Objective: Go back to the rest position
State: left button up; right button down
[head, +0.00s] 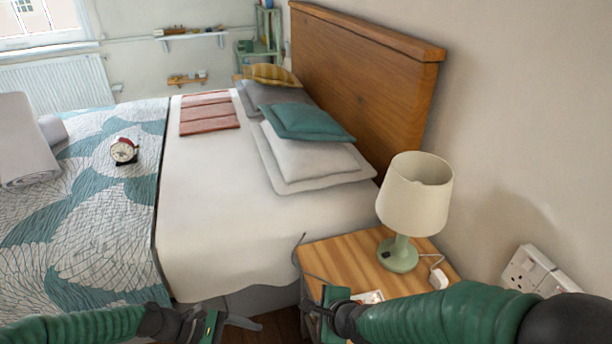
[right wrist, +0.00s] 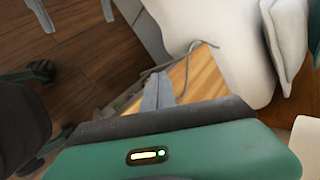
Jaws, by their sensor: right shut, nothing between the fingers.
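My left gripper (head: 248,325) is low at the front of the head view, in front of the bed's lower side. A grey finger shows, but its opening is unclear. My right gripper (head: 308,303) is at the left edge of the wooden bedside table (head: 330,250). In the right wrist view, its grey fingers (right wrist: 157,92) are together and empty, over the table's edge. Both forearms reach in low from the sides, and nothing is seen held.
A cream lamp (head: 412,200) with a green base stands on the bedside table, close to my right arm. A wall socket (head: 528,268) is at right. The bed (head: 205,215) fills the middle, with pillows and an alarm clock (head: 123,151). Bare wooden floor (right wrist: 85,55) shows in the right wrist view.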

pick_arm(q)
jog(key=s+a+m+g+y, duration=0.1)
jog(key=s+a+m+y, duration=0.4)
jog(key=s+m+y, duration=0.55)
pick_arm(e)
jog(key=s+d+f+n+g+h, duration=0.2)
jog(key=s+d+n+g+h, duration=0.2)
jog(key=s+d+n, duration=1.15)
pick_arm(q)
notch_tip(320, 180, up, 30)
jog(key=w+m+t+p, duration=0.1)
jog(key=m+p, duration=0.6)
jog(key=p, duration=1.5)
jog(key=shift+w+a+f+t+p, duration=0.2)
jog(key=shift+w+a+t+p, duration=0.1)
jog(key=shift+t, duration=0.6)
pick_arm(e)
notch_tip(320, 180, up, 23)
jog(key=w+d+n, duration=0.1)
jog(key=d+n, duration=0.1)
jog(key=shift+g, duration=0.3)
